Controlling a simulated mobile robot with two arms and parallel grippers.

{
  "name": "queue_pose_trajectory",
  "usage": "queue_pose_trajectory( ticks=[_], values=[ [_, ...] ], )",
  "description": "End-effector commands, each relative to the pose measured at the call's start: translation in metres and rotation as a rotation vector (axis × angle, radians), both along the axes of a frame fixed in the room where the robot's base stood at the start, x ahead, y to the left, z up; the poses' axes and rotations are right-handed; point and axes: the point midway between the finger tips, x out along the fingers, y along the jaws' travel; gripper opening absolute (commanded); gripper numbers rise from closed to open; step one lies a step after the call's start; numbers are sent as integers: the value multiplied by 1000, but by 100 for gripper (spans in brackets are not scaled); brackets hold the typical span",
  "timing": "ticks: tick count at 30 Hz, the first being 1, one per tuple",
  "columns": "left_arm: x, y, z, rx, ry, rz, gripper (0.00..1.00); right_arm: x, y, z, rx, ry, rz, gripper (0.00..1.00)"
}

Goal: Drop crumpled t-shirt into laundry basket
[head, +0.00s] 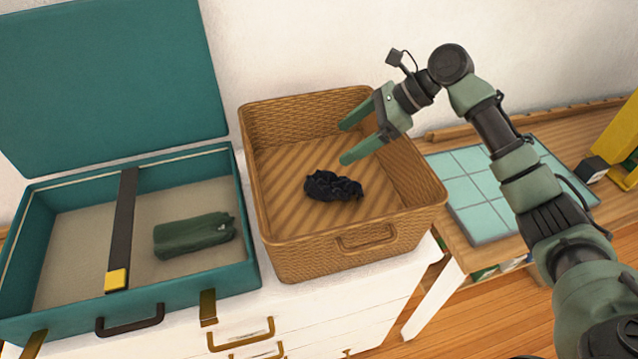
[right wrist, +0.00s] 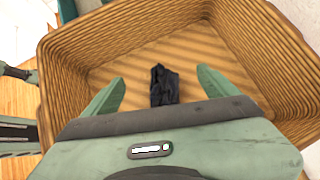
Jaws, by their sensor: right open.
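The crumpled t-shirt (head: 333,187) is a small black bundle lying on the floor of the wicker laundry basket (head: 310,250). In the right wrist view the t-shirt (right wrist: 164,86) shows between and beyond my fingertips, inside the basket (right wrist: 70,75). My right gripper (head: 344,143) is open and empty, with its fingers over the basket's right part, above and apart from the t-shirt. It also shows in the right wrist view (right wrist: 162,85). My left gripper is not seen in the head view.
An open teal suitcase (head: 130,307) stands left of the basket, holding a rolled green cloth (head: 194,235) and a dark strap (head: 123,222). Both rest on a white dresser (head: 330,310). A wooden table (head: 452,240) with a tiled teal board (head: 480,197) stands at right.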

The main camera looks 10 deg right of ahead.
Motion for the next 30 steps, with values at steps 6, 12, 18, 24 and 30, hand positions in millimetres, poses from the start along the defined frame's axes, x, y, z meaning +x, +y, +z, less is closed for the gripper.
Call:
queue_pose_trajectory(
  ticks=[6, 12, 18, 24, 30],
  values=[
    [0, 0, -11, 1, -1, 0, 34, -7, -27, 25, -1, -3, -1, 88],
    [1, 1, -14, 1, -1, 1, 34, -10, -37, 38, 0, -1, 0, 88],
    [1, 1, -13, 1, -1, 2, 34, -11, -38, 40, 1, 0, 0, 88],
    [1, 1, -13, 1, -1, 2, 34, -10, -38, 40, 1, 0, 0, 88],
    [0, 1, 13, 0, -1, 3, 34, -10, -38, 66, 1, -2, 0, 88]
  ],
)
